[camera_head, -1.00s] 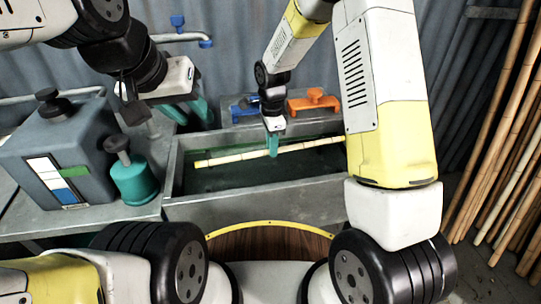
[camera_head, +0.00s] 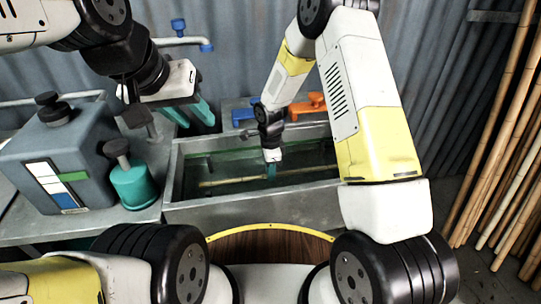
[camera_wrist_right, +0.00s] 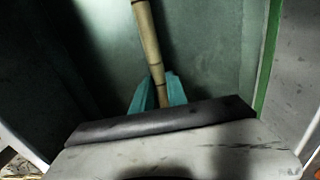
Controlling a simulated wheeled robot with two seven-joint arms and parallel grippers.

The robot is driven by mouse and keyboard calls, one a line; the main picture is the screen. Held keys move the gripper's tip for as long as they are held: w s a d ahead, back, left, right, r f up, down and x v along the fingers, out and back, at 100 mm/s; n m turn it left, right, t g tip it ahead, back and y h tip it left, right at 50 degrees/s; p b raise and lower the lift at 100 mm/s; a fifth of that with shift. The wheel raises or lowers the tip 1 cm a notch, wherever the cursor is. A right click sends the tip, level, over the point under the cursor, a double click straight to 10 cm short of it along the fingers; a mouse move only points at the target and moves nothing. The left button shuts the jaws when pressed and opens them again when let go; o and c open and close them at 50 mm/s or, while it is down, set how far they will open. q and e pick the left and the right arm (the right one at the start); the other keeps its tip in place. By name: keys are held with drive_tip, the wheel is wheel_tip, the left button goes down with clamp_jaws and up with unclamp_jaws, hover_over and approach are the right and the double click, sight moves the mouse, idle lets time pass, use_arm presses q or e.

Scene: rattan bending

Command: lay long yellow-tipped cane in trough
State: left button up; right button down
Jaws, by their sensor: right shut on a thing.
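The long cane (camera_head: 232,181) lies lengthwise inside the metal trough (camera_head: 250,211), low down between its walls. Its right part runs behind my right arm. The yellow tip is hard to make out in the head view now. My right gripper (camera_head: 271,172) reaches down into the trough and is shut on the cane near its middle. In the right wrist view the cane (camera_wrist_right: 147,40) runs up from between the teal fingers (camera_wrist_right: 158,92). My left gripper (camera_head: 192,115) is open and empty, its teal fingers apart behind the trough's left end.
A grey tank (camera_head: 55,155) with a black cap and a teal bottle (camera_head: 133,187) stand left of the trough. Blue (camera_head: 243,114) and orange (camera_head: 310,107) fittings sit behind it. Several bamboo poles (camera_head: 510,140) lean at the right wall.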

drive_tip(key=shift+f, duration=0.1)
drive_tip(key=shift+f, duration=0.5)
drive_tip(key=c, duration=1.3)
unclamp_jaws()
